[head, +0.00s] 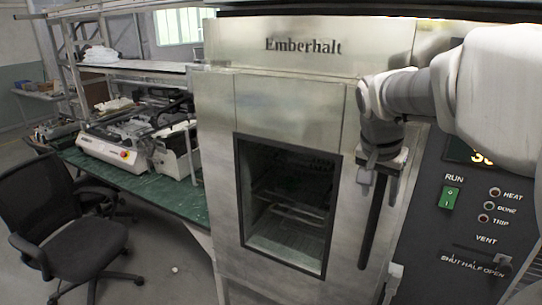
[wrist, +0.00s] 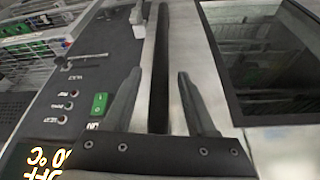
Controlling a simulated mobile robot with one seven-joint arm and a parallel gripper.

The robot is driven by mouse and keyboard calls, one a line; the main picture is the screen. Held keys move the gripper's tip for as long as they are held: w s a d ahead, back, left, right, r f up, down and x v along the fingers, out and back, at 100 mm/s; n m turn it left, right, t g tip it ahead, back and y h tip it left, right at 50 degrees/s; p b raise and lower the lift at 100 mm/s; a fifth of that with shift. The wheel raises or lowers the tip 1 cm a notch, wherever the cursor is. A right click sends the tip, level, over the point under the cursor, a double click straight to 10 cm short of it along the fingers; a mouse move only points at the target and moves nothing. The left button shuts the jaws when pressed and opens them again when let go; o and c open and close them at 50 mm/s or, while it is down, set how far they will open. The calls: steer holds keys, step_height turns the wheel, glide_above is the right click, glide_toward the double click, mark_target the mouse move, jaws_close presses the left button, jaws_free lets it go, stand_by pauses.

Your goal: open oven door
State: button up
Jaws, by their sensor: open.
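The oven (head: 300,52) is a tall steel unit marked "Emberhalt". Its door (head: 287,270) has a dark-framed window (head: 287,205), which also shows in the wrist view (wrist: 265,55), and looks shut. A long dark upright handle (head: 374,225) runs down the door's right side. My gripper (head: 380,172) is at the handle's upper part. In the wrist view, my gripper's fingers (wrist: 160,76) are open, one on each side of the handle (wrist: 158,40), with gaps visible. Whether either finger touches it, I cannot tell.
Right of the door is a dark control panel (head: 470,225) with a green run switch (head: 450,197), lamps and a vent lever. A green-topped bench (head: 150,190) with equipment stands left, and a black office chair (head: 70,245) is in front of it.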

steer(key=shift+x, duration=0.75)
jaws_close()
stand_by(0.9)
